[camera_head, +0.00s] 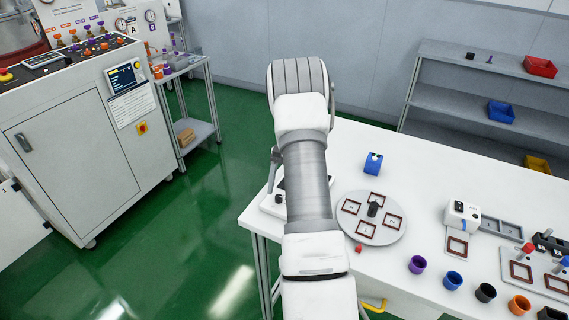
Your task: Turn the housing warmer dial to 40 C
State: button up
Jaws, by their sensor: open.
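No dial marked 40 C can be read in this view. A white device (270,205) with a black knob (280,198) and a dark panel stands at the table's left corner, partly hidden behind my arm. A small white box (462,214) with dark round parts stands on the right of the table. I cannot tell which of these, if either, is the housing warmer. My arm rises up the middle of the picture and bends away over the table's left end. My gripper cannot be made out; the arm hides the space behind it.
The white table (420,190) carries a round plate (393,233) with red-framed squares, a blue block (373,163), coloured cups along the front, and fixtures at right. A control cabinet (75,150) stands left, a shelf (480,95) behind. Green floor (190,235) is open between cabinet and table.

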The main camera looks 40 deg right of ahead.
jog(key=v, duration=1.6)
jog(key=shift+r+p, duration=0.2)
jog(key=shift+p, duration=0.15)
